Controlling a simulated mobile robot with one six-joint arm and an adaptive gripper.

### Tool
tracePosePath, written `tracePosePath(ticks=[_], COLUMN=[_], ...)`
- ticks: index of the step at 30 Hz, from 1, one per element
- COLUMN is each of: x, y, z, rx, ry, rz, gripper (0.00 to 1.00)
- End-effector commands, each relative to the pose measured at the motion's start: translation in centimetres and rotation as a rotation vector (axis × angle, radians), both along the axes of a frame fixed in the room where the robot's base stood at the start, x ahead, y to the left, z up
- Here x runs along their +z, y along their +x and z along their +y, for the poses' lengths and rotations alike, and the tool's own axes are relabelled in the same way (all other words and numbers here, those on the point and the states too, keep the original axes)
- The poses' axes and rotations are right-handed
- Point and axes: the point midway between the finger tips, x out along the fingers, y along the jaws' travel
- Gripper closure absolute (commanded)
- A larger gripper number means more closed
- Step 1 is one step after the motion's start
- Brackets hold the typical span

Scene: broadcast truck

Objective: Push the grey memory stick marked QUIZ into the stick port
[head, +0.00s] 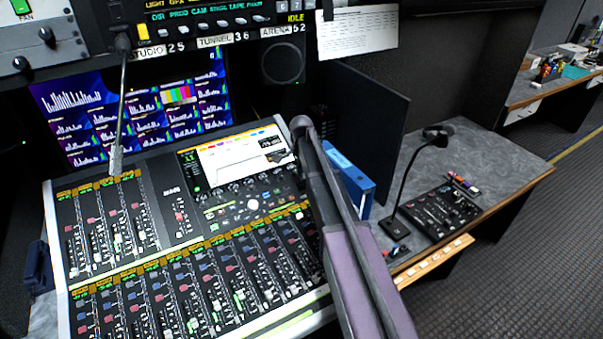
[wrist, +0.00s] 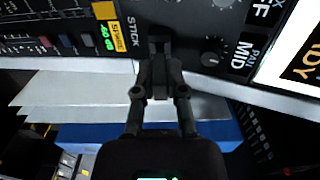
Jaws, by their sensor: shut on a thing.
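My gripper (wrist: 160,50) is shut, with its fingertips together at the front edge of the mixing desk, just right of the printed word STICK (wrist: 131,30) in the wrist view. What it grips is a small thing, taken to be the grey memory stick, almost wholly hidden between the fingertips. No QUIZ mark can be read. The stick port is hidden behind the fingertips beside that word, so I cannot tell how far the stick is in. In the head view my arm hides the gripper, the stick and the port.
The mixing desk (head: 190,230) fills the middle. A blue binder (head: 350,183) stands by its right side. Right of that, the grey worktop (head: 480,155) carries a gooseneck microphone (head: 408,172), a small button panel (head: 440,210) and small coloured sticks (head: 462,184). White sheets (wrist: 70,95) lie below the desk edge in the wrist view.

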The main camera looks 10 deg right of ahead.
Motion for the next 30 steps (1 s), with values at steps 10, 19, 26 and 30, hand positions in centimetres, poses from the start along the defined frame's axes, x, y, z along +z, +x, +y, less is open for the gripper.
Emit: tracePosePath(ticks=[10,19,26,30], x=[-0.7,-1.2,-1.6,-1.9], y=[0.0,0.0,0.0,0.0], z=[0.0,0.0,0.0,0.0], rx=[0.0,0.0,0.0,0.0], ry=[0.0,0.0,0.0,0.0], rz=[0.0,0.0,0.0,0.0], gripper=[1.0,1.0,1.0,1.0])
